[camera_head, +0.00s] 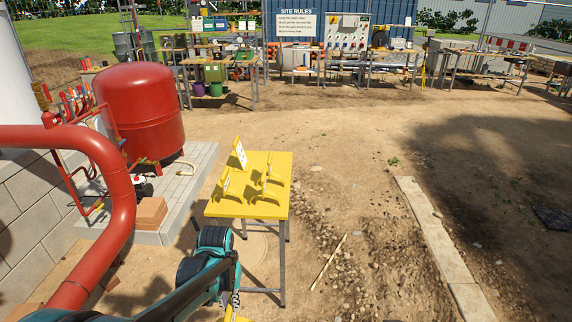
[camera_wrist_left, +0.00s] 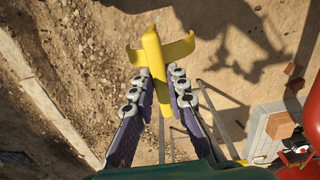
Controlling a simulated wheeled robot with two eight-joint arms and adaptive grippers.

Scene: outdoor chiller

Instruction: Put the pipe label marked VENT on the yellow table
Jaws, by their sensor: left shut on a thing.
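The yellow table (camera_head: 222,209) stands in the middle of the head view, with several yellow pipe labels on its top. One label (camera_head: 240,154) stands at the back with dark marks on its face, too small to read. Another (camera_head: 224,186) is at the left and another (camera_head: 267,181) at the right. My left gripper (camera_wrist_left: 159,73) is shut on a yellow pipe label (camera_wrist_left: 153,53), seen from its edge in the left wrist view, with curved arms spreading to both sides. Its wording is hidden. In the head view this held label (camera_head: 236,315) barely shows at the bottom edge, nearer than the table.
A red pipe (camera_head: 118,190) and red tank (camera_head: 142,112) stand left of the table. Bricks (camera_head: 151,212) lie on the paved plinth between them. Open dirt lies right of the table, up to a pale kerb (camera_head: 432,232). Loaded workbenches stand far behind.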

